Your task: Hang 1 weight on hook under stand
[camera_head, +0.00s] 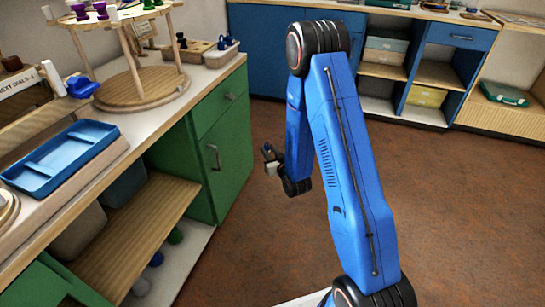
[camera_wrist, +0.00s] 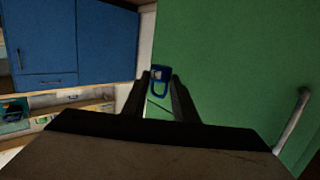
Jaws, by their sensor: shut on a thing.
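My gripper (camera_wrist: 160,88) is shut on a small blue weight (camera_wrist: 159,91) with a loop, seen between the fingertips in the wrist view. In the head view my gripper (camera_head: 270,160) is beside the green cabinet, below the counter top and away from the stand; the weight is too small to make out there. The wooden stand (camera_head: 140,90) is on the counter at upper left, with a round base, slanted posts and a top cut by the picture edge. Purple and green pieces sit on its top.
A wooden tray (camera_head: 207,58) with blue pieces stands beside the stand. A blue tray (camera_head: 60,158) lies nearer on the counter. The green cabinet (camera_head: 222,150) is close to my gripper and fills the wrist view's right. Open floor (camera_head: 450,200) lies to the right.

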